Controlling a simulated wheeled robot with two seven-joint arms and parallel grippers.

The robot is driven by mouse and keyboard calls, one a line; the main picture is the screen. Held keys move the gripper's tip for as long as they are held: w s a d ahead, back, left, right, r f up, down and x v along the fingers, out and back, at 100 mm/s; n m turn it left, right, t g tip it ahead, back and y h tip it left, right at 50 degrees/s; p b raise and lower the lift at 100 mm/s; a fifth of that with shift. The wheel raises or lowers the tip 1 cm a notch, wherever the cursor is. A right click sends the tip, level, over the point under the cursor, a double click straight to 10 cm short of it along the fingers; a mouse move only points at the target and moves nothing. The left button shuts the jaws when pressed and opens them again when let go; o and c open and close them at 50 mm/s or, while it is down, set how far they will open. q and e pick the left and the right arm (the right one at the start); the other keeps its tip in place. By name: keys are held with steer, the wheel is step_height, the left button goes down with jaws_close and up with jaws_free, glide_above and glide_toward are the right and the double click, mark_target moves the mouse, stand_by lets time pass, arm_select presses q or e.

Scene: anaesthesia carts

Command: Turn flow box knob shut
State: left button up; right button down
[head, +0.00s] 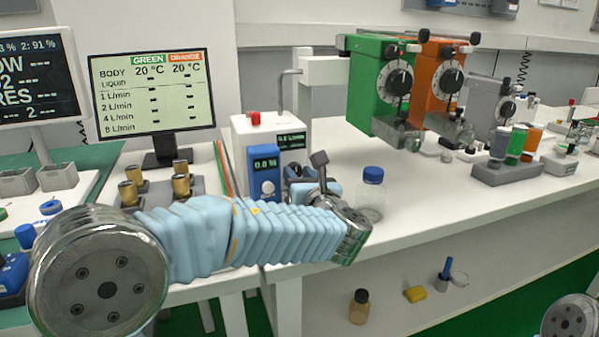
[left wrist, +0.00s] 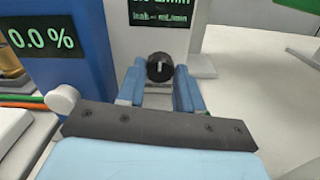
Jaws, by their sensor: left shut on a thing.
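The flow box (head: 242,131) is a white box with a red cap on top and a small green-lettered display, on the white bench behind my left arm. In the left wrist view the flow box (left wrist: 126,42) fills the top middle. Its black knob (left wrist: 160,66), with a pale mark on it, sits below the display. My left gripper (head: 294,172) is at the front of the box. Its two blue fingers (left wrist: 160,84) are on either side of the knob, shut on it. My right gripper is out of view.
A blue meter (head: 264,177) reading 0.0 % stands close left of the gripper. A blue-capped jar (head: 371,190) stands close to its right. Green (head: 372,85) and orange (head: 434,80) dial units are at the right. The bench between has free room.

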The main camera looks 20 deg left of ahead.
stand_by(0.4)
arm_select(q)
steer(key=o, duration=1)
steer(key=shift+o, duration=0.2)
